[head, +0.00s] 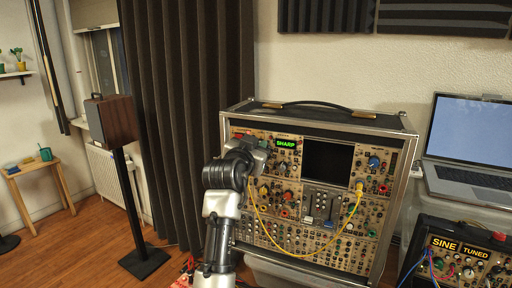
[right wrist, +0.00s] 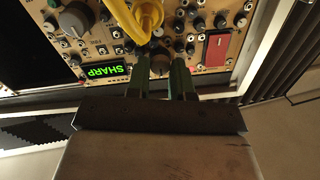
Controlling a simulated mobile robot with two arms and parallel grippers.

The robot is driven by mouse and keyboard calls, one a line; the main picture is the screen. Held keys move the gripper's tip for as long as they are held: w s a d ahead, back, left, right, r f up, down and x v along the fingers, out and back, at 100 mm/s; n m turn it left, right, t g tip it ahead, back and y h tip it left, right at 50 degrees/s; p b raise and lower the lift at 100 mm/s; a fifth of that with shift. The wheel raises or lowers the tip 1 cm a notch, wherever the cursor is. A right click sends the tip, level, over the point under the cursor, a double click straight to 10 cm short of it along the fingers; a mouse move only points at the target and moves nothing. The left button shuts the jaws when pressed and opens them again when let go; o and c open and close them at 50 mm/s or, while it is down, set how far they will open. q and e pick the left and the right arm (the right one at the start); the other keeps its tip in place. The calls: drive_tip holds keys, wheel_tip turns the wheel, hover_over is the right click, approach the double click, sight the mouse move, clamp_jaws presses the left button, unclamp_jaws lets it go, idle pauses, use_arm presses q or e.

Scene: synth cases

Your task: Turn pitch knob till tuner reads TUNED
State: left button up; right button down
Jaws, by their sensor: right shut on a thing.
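The synth case (head: 403,160) stands open, its panel full of knobs, jacks and sliders. Its tuner display (head: 286,144) reads SHARP in green; it also shows upside down in the right wrist view (right wrist: 103,71). My right gripper (head: 258,147) is at the upper left of the panel, beside the display, and hides what it holds in the head view. In the right wrist view its two green-tinted fingers (right wrist: 164,68) are shut on a small dark knob (right wrist: 160,59), the pitch knob as far as I can tell. My left gripper is out of view.
A yellow cable (head: 297,254) loops across the panel, its plug close to my fingers. A smaller device at lower right bears the labels SINE (head: 444,244) and TUNED (head: 475,253). A laptop (head: 470,140) is at right, a speaker (head: 112,120) on a stand at left.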

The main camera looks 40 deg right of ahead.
drive_tip(key=shift+r+n+p, duration=0.2)
drive_tip(key=shift+n+p, duration=0.45)
drive_tip(key=shift+n, duration=0.15)
drive_tip(key=shift+n+p, duration=0.6)
drive_tip(key=shift+n, duration=0.5)
drive_tip(key=shift+f+n, duration=0.15)
drive_tip(key=shift+n, duration=0.15)
drive_tip(key=c, duration=1.4)
unclamp_jaws()
drive_tip(key=o, duration=0.4)
drive_tip(key=shift+w+d+f, duration=0.1)
drive_tip(key=shift+w+d, duration=0.05)
drive_tip(key=shift+d, duration=0.05)
drive_tip(key=shift+a, duration=0.1)
